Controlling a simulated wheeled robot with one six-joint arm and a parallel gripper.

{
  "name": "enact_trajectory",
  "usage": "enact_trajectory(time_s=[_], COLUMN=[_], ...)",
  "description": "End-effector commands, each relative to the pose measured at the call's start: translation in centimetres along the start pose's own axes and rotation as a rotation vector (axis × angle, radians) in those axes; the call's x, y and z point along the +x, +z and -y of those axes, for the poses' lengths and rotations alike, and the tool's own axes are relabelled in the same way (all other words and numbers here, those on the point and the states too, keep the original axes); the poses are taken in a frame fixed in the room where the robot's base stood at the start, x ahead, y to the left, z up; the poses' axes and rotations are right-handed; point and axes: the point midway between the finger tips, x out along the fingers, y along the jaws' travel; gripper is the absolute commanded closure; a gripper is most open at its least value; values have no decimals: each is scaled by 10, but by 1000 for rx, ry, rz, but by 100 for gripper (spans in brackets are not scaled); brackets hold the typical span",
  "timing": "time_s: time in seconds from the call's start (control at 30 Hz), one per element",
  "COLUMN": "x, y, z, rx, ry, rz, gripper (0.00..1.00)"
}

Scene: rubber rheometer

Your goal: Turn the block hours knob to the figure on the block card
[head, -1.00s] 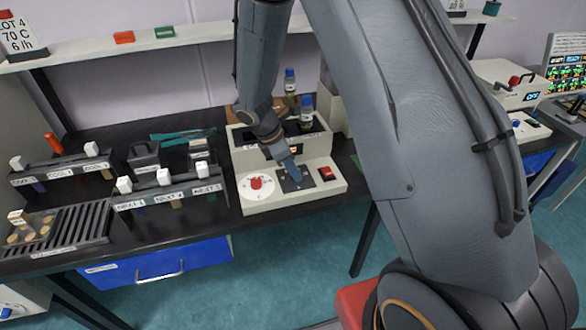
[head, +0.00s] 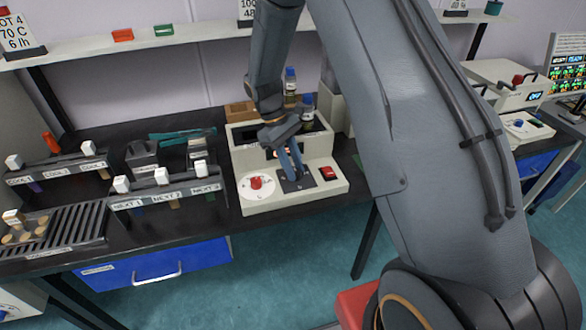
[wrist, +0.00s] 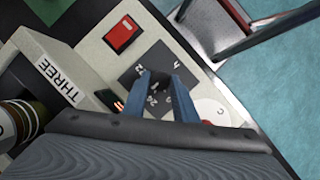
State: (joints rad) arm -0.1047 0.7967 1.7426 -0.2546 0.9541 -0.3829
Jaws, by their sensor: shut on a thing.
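The block heater (head: 240,150) is a cream unit on the black bench, with a dark square dial plate (head: 306,184) on its front ledge. In the wrist view the plate (wrist: 128,76) carries pale figures around its middle, too small and turned to read surely. My gripper (head: 293,178) points down at this plate; its blue fingers (wrist: 162,84) are closed on the small dark hours knob (wrist: 158,88), which they mostly hide, so its pointing direction cannot be told. A white card (head: 247,11) on the shelf, partly cut off and beside my arm, shows 100 and 48.
A red knob on a white dial (head: 244,190) lies left of the plate and a red switch (head: 327,172) right of it. Bottles (head: 307,109) stand behind in the unit. Labelled racks (head: 150,202) stand to the left. Another card (head: 17,40) reads 70 C.

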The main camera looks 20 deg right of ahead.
Motion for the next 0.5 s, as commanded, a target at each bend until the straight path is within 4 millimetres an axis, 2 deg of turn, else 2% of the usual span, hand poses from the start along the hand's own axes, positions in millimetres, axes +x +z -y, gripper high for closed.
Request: enact_trajectory(time_s=[0.2, 0.5], x=[0, 0], y=[0, 0], z=[-3, -4], rx=[172, 342], ry=[-71, -141], rz=[-1, -1], gripper=[97, 97])
